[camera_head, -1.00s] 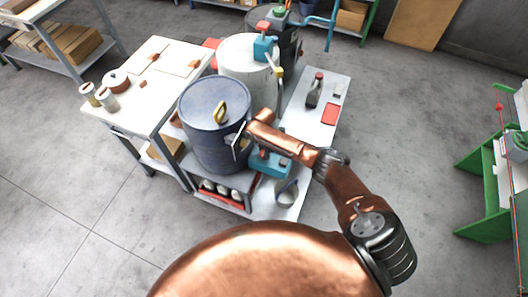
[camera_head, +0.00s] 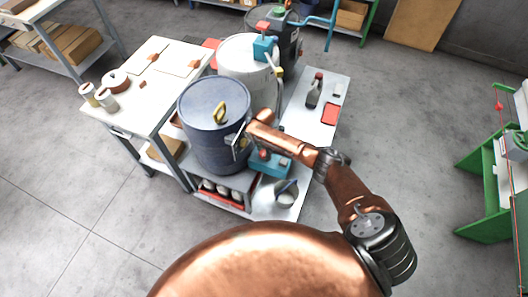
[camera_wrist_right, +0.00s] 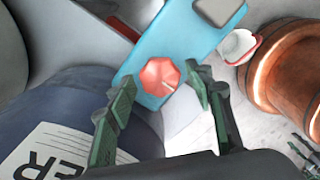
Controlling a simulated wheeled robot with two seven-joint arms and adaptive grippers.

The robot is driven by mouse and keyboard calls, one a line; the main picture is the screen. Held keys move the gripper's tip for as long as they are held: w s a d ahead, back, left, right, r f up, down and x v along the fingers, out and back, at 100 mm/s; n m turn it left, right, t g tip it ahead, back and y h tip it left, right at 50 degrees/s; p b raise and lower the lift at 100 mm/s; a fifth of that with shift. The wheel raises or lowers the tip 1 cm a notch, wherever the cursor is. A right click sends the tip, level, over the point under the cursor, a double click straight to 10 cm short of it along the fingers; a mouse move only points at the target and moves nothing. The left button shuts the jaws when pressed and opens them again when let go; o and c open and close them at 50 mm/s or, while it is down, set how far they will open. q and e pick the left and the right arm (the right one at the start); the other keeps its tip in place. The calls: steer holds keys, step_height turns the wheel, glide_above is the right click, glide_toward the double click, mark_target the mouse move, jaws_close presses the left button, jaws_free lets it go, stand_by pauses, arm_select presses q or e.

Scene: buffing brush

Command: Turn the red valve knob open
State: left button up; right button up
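The red valve knob (camera_wrist_right: 160,76) is faceted, with a pale mark on its face, and sits on a teal body (camera_wrist_right: 188,38). In the head view, a red knob (camera_head: 264,154) on a teal block (camera_head: 276,167) shows just below my right forearm, beside the blue drum. My right gripper (camera_wrist_right: 160,74) is open, its two green-grey fingers apart on either side of the knob in the wrist picture. Gaps show between fingers and knob, and I cannot tell the depth. In the head view my right gripper (camera_head: 241,141) is near the drum's right side.
The blue drum (camera_head: 212,125) stands close to the right gripper; its labelled side fills the wrist view's lower left. A white drum (camera_head: 238,65) and another teal block (camera_head: 265,48) stand behind.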

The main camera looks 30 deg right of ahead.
mark_target(264, 153)
step_height(264, 153, up, 12)
stand_by(0.7)
stand_by(0.4)
